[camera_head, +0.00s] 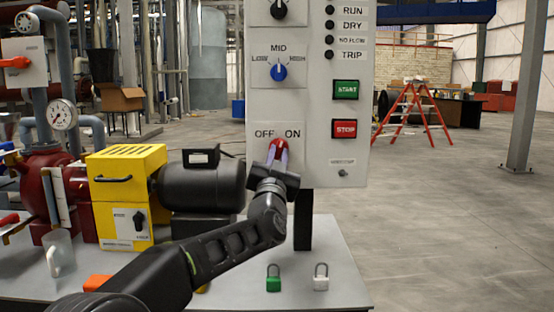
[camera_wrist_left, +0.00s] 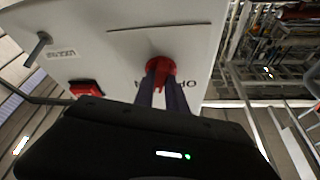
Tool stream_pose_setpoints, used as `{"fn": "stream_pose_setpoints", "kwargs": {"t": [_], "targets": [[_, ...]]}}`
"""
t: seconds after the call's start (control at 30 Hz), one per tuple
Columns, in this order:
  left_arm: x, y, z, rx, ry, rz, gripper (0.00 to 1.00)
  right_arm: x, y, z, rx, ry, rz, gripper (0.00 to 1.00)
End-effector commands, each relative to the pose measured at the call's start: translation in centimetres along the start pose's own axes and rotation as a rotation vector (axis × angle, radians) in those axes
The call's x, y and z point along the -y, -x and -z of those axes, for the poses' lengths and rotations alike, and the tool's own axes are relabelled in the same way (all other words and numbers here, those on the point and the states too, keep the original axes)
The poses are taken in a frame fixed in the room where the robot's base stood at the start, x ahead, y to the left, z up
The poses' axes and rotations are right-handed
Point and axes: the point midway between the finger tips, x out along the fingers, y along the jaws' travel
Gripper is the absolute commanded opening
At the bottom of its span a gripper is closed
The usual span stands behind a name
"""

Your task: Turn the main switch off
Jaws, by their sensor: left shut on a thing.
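The main switch is a red knob (camera_head: 277,147) low on the grey control panel (camera_head: 309,170), between the printed words OFF and ON. It also shows in the left wrist view as a red knob (camera_wrist_left: 161,68). My left gripper (camera_head: 278,158) is at the panel face, with its two fingers (camera_wrist_left: 162,86) shut on the red knob. The fingers and gripper body cover part of the knob, so its exact pointing direction cannot be told. My right gripper does not show in either view.
Above the switch is a blue LOW-MID-HIGH knob (camera_head: 279,72). Right of it are a green START button (camera_head: 346,90) and a red STOP button (camera_head: 344,129). A green padlock (camera_head: 273,278) and a white padlock (camera_head: 321,277) stand on the table. A yellow box (camera_head: 125,176) and dark motor (camera_head: 203,182) are left.

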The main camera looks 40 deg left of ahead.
Motion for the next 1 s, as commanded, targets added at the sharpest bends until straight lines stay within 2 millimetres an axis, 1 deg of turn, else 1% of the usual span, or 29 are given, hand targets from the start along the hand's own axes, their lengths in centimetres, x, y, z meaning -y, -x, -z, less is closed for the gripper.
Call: {"fn": "stream_pose_setpoints", "kwargs": {"t": [0.07, 0.43, 1.0], "targets": [[-0.4, 0.0, -0.1, 0.000, 0.069, 0.024, 0.00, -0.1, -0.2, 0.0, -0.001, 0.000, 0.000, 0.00], [-0.6, -0.1, 0.1, 0.002, 0.394, 0.159, 0.00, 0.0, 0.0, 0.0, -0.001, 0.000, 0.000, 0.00], [-0.9, -0.2, 0.5, 0.003, 0.869, 0.358, 0.00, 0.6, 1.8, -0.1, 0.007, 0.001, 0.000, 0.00]]}}
